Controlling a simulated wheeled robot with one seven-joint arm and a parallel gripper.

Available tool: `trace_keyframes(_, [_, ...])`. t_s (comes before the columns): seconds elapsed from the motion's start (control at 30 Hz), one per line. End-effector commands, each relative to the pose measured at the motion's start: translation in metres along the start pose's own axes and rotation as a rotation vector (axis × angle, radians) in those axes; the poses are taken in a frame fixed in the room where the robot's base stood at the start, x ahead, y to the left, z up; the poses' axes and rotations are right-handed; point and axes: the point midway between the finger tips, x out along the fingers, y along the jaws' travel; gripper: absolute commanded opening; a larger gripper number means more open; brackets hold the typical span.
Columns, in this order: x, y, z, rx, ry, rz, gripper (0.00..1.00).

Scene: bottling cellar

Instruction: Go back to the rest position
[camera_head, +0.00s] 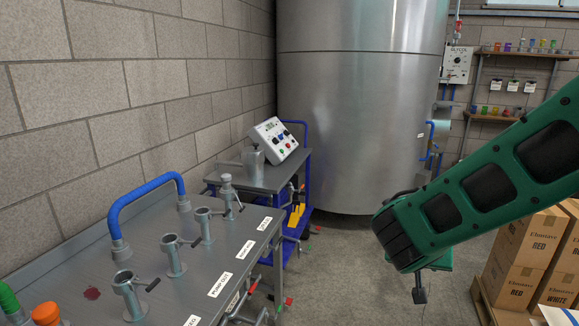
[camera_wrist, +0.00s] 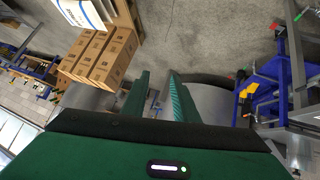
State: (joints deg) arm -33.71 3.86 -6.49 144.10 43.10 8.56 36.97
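My gripper (camera_wrist: 160,78) shows in the wrist view with its two green fingers apart. Nothing is between them; only the floor and something grey behind show through the gap. In the head view my green arm reaches in from the right, and its end hangs in the air in front of the steel tank (camera_head: 360,120), right of the steel table (camera_head: 200,262). The forearm hides most of the gripper there. The gripper touches nothing that I can see.
A blue-framed cart (camera_head: 262,180) with a control box (camera_head: 274,139) stands behind the table by the brick wall. Several cardboard wine boxes (camera_head: 523,243) stand on a pallet (camera_head: 490,301) at the right. Bare floor (camera_head: 345,260) lies between the table and the boxes.

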Motion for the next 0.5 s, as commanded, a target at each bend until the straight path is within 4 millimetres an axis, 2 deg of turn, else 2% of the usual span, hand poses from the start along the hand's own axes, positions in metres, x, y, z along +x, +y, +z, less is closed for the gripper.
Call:
trace_keyframes(0.03, [0.002, 0.028, 0.004, 0.03, -0.061, 0.025, 0.27])
trace_keyframes(0.2, [-0.006, 0.097, 0.036, 0.076, -0.277, 0.06, 0.27])
trace_keyframes(0.37, [-0.029, 0.146, 0.069, 0.108, -0.461, 0.037, 0.27])
trace_keyframes(0.5, [-0.059, 0.178, 0.098, 0.125, -0.599, -0.021, 0.27])
